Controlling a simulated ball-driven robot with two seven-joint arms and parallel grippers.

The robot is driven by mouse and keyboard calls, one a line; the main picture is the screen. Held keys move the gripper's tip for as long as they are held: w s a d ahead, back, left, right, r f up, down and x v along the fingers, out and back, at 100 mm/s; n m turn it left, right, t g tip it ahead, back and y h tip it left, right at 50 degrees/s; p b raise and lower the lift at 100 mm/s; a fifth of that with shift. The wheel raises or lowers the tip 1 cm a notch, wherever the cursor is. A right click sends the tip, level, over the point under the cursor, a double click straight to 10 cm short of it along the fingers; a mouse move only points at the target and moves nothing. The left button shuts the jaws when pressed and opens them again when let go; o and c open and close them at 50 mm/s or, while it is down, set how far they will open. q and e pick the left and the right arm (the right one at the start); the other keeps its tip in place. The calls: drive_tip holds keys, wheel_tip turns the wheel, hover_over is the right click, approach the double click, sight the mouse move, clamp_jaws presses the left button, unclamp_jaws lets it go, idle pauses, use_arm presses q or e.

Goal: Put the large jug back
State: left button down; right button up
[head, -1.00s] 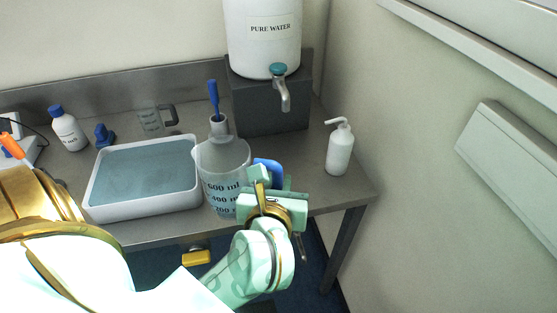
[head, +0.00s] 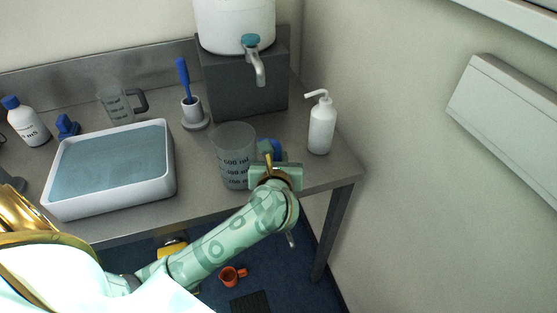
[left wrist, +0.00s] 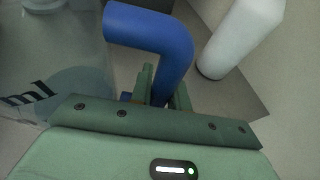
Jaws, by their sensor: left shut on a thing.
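The large jug (head: 233,158) is clear, with dark ml markings and a blue handle (head: 273,149). It is upright at the front right of the steel table (head: 320,180), below and in front of the water tap. I cannot tell whether its base touches the table. My left gripper (head: 268,165) is shut on the handle, on the jug's right side. In the left wrist view the blue handle (left wrist: 158,35) rises from between the fingers, and the jug's clear wall (left wrist: 60,60) is at left. My right gripper is not in view.
A white wash bottle (head: 321,128) stands right of the jug. A brush holder (head: 194,114) and dark stand (head: 250,85) with the water tank (head: 235,22) are behind. A white tray (head: 168,178) is left, a smaller jug (head: 117,105) behind it. An orange mug (head: 233,276) is on the floor.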

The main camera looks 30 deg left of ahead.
use_arm(q)
drive_tip(key=shift+r, duration=0.15)
drive_tip(key=c, duration=1.3)
unclamp_jaws()
drive_tip(key=shift+f, duration=0.2)
drive_tip(key=shift+c, duration=0.2)
drive_tip(key=shift+r, duration=0.1)
drive_tip(key=shift+s+d+r, duration=0.1)
drive_tip(key=shift+s+r, duration=0.05)
drive_tip(key=shift+s, duration=0.05)
drive_tip(key=p+v, duration=0.2)
drive_tip(key=v, duration=0.9)
drive_tip(key=shift+s, duration=0.35)
drive_tip(key=shift+d+r, duration=0.1)
